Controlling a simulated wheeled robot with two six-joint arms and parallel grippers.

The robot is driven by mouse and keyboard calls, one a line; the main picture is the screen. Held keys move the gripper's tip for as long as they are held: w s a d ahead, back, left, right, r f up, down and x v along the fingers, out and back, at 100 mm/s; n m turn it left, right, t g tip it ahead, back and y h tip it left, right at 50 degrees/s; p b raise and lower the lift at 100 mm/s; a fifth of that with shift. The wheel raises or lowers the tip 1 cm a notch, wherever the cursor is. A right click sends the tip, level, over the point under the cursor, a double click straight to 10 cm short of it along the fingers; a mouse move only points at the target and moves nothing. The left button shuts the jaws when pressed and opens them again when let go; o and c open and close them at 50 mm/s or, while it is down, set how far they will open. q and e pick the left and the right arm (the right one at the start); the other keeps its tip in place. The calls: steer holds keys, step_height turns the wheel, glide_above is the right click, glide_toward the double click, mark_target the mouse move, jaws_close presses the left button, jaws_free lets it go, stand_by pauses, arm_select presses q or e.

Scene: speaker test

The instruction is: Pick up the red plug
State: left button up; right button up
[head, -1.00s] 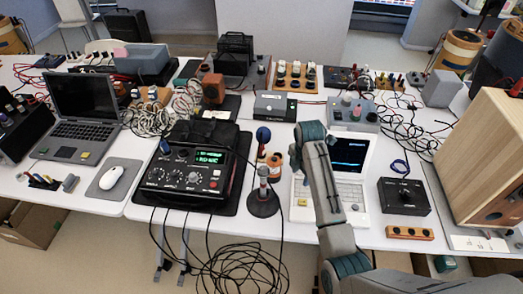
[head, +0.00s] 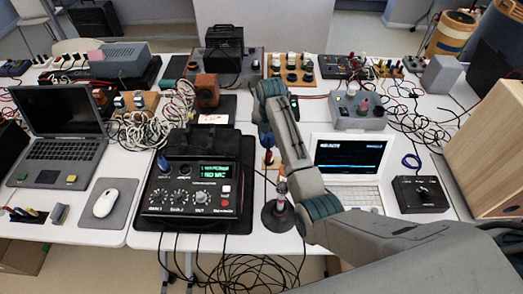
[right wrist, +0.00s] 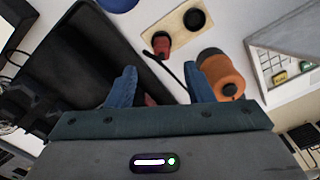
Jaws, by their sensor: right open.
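The red plug (right wrist: 161,42) shows in the right wrist view, at the near left of a small wooden board (right wrist: 178,32) with a round black socket (right wrist: 194,19). A dark cable runs beside it. My right gripper (right wrist: 161,86) is open, with its two blue fingers apart. The plug lies beyond the fingertips, roughly in line with the gap, and is not gripped. A reddish patch shows low between the fingers; I cannot tell what it is. My left gripper is out of view.
An orange cylinder (right wrist: 223,76) stands just right of the right finger. The black device (head: 187,190) lies to the left, and a microphone on a round base (head: 278,215) stands in front. A white laptop (head: 348,165) is on the right. Cables hang off the front edge.

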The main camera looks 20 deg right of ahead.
mark_target(269, 152)
steer(key=f, duration=0.2)
steer(key=s+f, duration=0.1)
steer(key=shift+d+f+p, duration=0.2)
steer(key=shift+f+p, duration=0.1)
steer(key=shift+f, duration=0.1)
steer(key=shift+w+f, duration=0.15)
steer(key=shift+f, duration=0.15)
steer(key=f+p, duration=0.1)
steer(key=f, duration=0.3)
steer(key=shift+w+a+f+p, duration=0.15)
steer(key=shift+a+f+p, duration=0.05)
steer(key=shift+p, duration=0.15)
steer(key=shift+f, duration=0.2)
steer(key=shift+c, duration=0.9)
jaws_close()
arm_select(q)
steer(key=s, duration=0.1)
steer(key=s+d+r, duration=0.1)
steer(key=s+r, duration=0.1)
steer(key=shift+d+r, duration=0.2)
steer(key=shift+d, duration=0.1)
arm_select(e)
steer(key=shift+r, duration=0.1)
